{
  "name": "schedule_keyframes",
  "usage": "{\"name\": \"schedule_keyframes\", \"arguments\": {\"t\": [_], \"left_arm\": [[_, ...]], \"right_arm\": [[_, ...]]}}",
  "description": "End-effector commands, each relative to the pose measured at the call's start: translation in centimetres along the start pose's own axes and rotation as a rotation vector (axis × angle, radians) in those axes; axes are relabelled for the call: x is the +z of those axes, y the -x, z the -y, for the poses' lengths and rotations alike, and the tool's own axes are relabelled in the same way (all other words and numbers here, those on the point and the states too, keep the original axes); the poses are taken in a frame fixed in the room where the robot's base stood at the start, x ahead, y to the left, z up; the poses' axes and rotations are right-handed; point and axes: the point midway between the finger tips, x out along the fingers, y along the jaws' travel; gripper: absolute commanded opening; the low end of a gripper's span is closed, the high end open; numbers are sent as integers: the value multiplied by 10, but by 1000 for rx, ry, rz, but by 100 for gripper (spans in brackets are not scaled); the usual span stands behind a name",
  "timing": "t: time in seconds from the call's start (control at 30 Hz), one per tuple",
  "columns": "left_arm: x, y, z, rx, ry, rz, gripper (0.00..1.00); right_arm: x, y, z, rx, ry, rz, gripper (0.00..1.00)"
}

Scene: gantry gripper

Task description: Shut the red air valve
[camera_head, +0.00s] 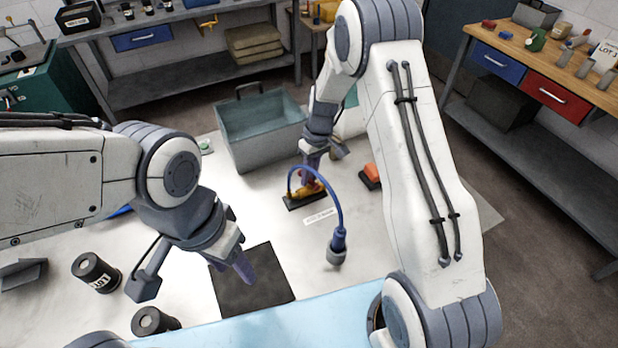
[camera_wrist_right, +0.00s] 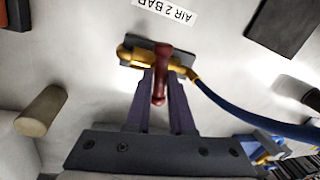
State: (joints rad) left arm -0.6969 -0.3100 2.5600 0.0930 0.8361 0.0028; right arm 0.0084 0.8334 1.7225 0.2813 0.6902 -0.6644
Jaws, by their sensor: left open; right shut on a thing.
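The brass air valve (camera_wrist_right: 130,55) sits on a small dark plate (camera_wrist_right: 152,46), with a blue hose (camera_wrist_right: 245,117) at its right end in the right wrist view. Its red handle (camera_wrist_right: 160,72) runs across the line of the brass body. My right gripper (camera_wrist_right: 161,92) is shut on the handle, one finger on each side. In the head view the valve (camera_head: 305,190) is partly hidden by my right gripper (camera_head: 312,176). My left gripper (camera_head: 238,262) is open and empty above the dark mat, well apart from the valve.
A grey bin (camera_head: 262,138) stands behind the valve. The blue hose arches forward to a grey end piece (camera_head: 337,252). Black canisters (camera_head: 95,272) stand at the left. The dark mat (camera_head: 250,285) is bare.

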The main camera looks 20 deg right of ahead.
Motion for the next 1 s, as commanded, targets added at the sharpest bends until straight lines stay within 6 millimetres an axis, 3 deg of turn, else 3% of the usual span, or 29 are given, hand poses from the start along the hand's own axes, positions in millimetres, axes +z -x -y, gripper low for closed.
{"name": "schedule_keyframes", "arguments": {"t": [0.4, 1.0], "left_arm": [[0, -10, 1, 0, 0, 0, 50], [1, -11, 1, 0, 0, 0, 50]], "right_arm": [[0, 1, 0, 0, -211, -45, 0], [0, 1, 0, 0, -250, -52, 0]]}}
